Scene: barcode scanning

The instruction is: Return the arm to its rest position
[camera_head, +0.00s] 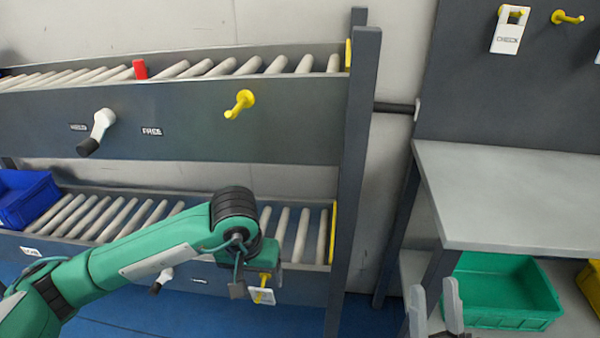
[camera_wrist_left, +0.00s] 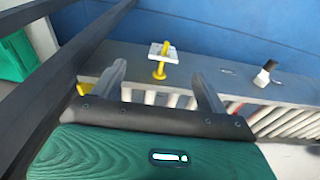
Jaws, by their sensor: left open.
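My left arm comes in from the left over the lower roller rack. My left gripper (camera_head: 257,284) points down in front of that rack. In the left wrist view its two fingers (camera_wrist_left: 160,82) are apart with nothing between them. A white tag (camera_head: 262,297) hangs on a yellow hook (camera_head: 264,280) on the lower rack's front, close to the left gripper. The hook (camera_wrist_left: 159,70) and tag (camera_wrist_left: 162,50) show just beyond the fingers in the left wrist view. My right gripper (camera_head: 436,306) shows only its two upright fingers at the bottom edge, apart and empty.
The upper rack (camera_head: 220,115) has a white lever (camera_head: 101,128), an empty yellow hook (camera_head: 239,104) and a red block (camera_head: 140,69). A dark post (camera_head: 352,180) stands right of the racks. A blue bin (camera_head: 28,200), grey table (camera_head: 510,195) and green crate (camera_head: 500,300) are around.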

